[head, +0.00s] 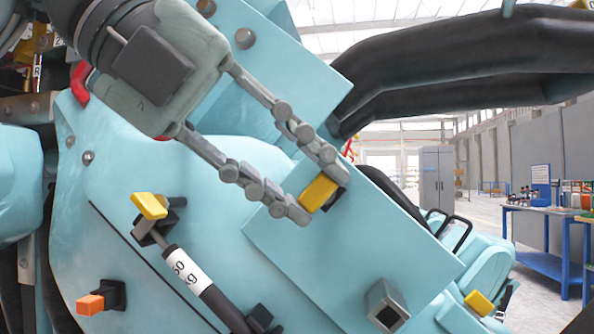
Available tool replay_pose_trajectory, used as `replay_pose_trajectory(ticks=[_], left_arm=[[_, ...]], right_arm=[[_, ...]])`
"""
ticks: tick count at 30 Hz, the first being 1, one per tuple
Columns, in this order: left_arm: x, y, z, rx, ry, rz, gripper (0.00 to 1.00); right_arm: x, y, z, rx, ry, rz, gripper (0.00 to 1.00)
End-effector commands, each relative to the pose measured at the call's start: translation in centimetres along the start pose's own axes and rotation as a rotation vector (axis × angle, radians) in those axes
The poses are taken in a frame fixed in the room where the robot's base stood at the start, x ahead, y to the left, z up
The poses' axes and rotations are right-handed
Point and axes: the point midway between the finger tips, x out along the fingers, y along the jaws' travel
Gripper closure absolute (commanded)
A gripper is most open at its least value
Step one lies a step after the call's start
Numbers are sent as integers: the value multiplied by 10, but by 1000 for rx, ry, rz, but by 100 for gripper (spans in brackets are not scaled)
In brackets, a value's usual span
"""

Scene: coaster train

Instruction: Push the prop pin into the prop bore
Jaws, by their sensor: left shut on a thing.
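My left gripper (318,205) reaches in from the upper left, its two fingers shut on a yellow block-shaped piece (318,193), which looks like the head of the prop pin. The yellow piece sits at a dark square fitting on a light-blue panel (350,248). The fingers and the piece cover most of that fitting, so I cannot tell whether it is the prop bore or how deep the pin sits. A grey square socket (386,306) with a dark opening stands lower right on the same panel. My right gripper is not in view.
A strut with a white label (188,268) and a yellow-topped latch (150,206) lie left of the panel. An orange block (90,305) sticks out at lower left. Black padded restraints (450,80) cross the upper right. A blue workbench (545,240) stands far right.

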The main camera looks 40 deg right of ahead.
Motion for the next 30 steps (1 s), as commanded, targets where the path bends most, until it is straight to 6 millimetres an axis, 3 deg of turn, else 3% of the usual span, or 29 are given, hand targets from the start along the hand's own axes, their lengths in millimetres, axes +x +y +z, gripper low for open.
replay_pose_trajectory(ticks=[8,9,14,24,30], left_arm=[[3,0,6,1,-1,-1,100],[3,0,6,1,-1,-1,68],[3,0,6,1,-1,-1,48],[1,0,6,0,-1,0,47],[-27,0,7,-2,-4,0,47]], right_arm=[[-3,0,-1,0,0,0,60],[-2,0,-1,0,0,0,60],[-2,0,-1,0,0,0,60],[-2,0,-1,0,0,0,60],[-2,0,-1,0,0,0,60]])
